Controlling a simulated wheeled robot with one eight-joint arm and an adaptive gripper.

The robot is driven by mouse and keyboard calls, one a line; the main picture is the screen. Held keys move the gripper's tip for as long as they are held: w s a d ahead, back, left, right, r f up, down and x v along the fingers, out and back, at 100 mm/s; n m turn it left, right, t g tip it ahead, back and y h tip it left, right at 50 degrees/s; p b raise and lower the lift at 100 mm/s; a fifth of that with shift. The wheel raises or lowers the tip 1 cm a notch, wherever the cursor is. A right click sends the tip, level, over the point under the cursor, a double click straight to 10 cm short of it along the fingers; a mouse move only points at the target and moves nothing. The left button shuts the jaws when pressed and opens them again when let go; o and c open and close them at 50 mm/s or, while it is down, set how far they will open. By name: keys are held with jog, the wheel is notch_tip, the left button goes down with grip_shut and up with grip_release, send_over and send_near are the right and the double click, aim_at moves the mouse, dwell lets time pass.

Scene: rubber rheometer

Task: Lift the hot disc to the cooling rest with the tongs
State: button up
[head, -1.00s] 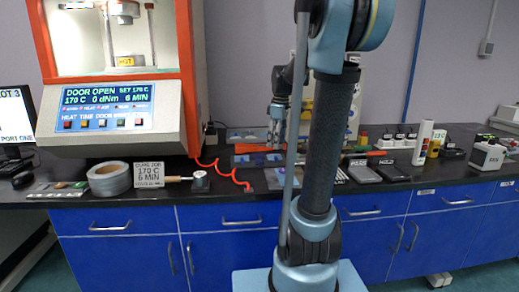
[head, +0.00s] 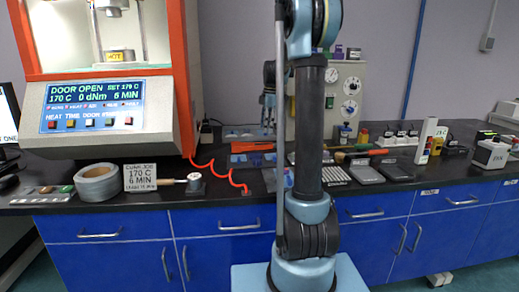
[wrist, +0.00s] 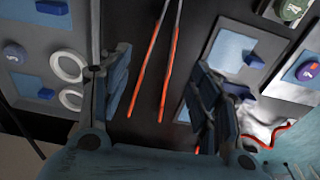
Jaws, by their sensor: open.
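In the wrist view, my gripper (wrist: 160,85) is open, with a finger on each side of the tongs (wrist: 152,62). The tongs show as two thin metal arms with orange-red grips, lying on the dark bench. No contact between fingers and tongs shows, and the height between them is hard to judge. In the head view, my gripper is largely hidden behind my arm. The rheometer (head: 165,112) stands open at left, its display reading DOOR OPEN and 170 C. A small part with a yellow label (head: 120,56) sits inside; I cannot tell whether it is the disc.
Grey trays with blue pads (wrist: 232,50) and white rings (wrist: 68,66) flank the tongs. A red coiled cord (head: 222,172) hangs beside the rheometer. A tape roll (head: 101,184) and sign (head: 140,178) stand at the front left. A dial panel (head: 345,95) stands behind my arm.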

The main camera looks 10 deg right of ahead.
aim_at(264, 149)
jog(key=shift+a+f, duration=0.15)
jog(key=shift+f, duration=1.35)
jog(key=shift+a+f, duration=0.15)
jog(key=shift+f, duration=1.35)
jog(key=shift+a+f, duration=0.15)
jog(key=shift+f, duration=1.35)
jog(key=c, duration=0.7)
jog(key=shift+r, duration=0.15)
notch_tip(264, 149, up, 12)
jog(key=shift+f, duration=0.1)
jog(key=shift+d, duration=0.15)
